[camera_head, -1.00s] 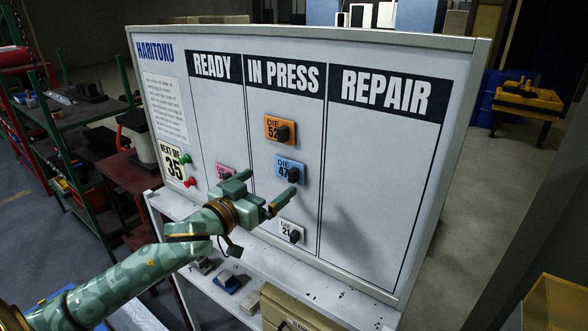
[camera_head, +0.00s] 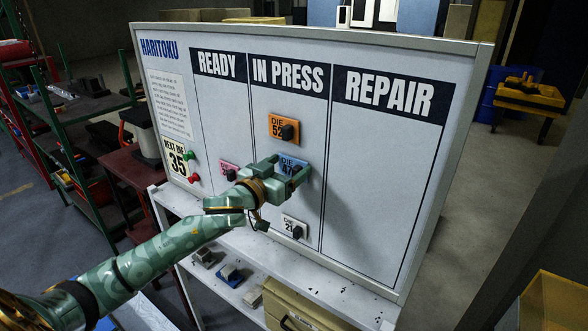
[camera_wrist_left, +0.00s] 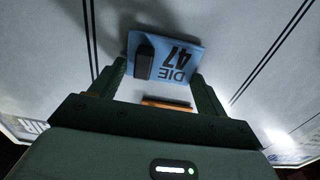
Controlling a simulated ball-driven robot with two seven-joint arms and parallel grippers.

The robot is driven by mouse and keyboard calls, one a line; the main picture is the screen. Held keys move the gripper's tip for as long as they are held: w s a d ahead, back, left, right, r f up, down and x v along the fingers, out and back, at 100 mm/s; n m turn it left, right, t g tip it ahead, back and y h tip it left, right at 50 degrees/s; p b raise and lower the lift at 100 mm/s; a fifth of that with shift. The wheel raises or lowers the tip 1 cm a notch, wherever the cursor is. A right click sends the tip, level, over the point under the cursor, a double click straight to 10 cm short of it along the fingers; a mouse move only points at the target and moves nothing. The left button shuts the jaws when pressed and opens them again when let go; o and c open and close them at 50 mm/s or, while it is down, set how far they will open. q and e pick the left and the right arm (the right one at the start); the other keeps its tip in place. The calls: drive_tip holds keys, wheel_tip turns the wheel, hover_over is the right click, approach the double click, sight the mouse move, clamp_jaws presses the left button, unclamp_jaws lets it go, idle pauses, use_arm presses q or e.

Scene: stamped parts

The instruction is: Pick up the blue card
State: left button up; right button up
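The blue card (camera_head: 290,162) reads "DIE 47" and is on the white board (camera_head: 380,170) in the IN PRESS column, below an orange card. It carries a black knob and is partly hidden by my left gripper. My left gripper (camera_head: 289,173) is open, with its fingers in front of the blue card. In the left wrist view the card (camera_wrist_left: 178,62) appears upside down between and beyond the fingertips (camera_wrist_left: 158,70). The black knob (camera_wrist_left: 145,60) lies between the fingers, nearer the left one in that picture. I cannot tell whether a finger touches it. My right gripper is not in view.
The orange card (camera_head: 276,127) is above, a white card (camera_head: 292,226) below, and a pink card (camera_head: 227,167) left in READY. The REPAIR column is empty. A shelf (camera_head: 232,240) with small parts and a beige case (camera_head: 290,310) stands below the board.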

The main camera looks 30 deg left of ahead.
use_arm(q)
drive_tip(key=shift+c, duration=0.5)
drive_tip(key=shift+s+r, duration=0.35)
drive_tip(key=shift+r, duration=0.05)
drive_tip(key=s+a+r, duration=0.1)
drive_tip(key=s+r, duration=0.6)
drive_tip(key=s, duration=0.6)
drive_tip(key=shift+s+r, duration=0.1)
drive_tip(key=s+p, duration=0.1)
drive_tip(key=p, duration=0.1)
drive_tip(key=s+p, duration=0.4)
drive_tip(key=shift+a+p, duration=0.25)
drive_tip(key=shift+p, duration=0.1)
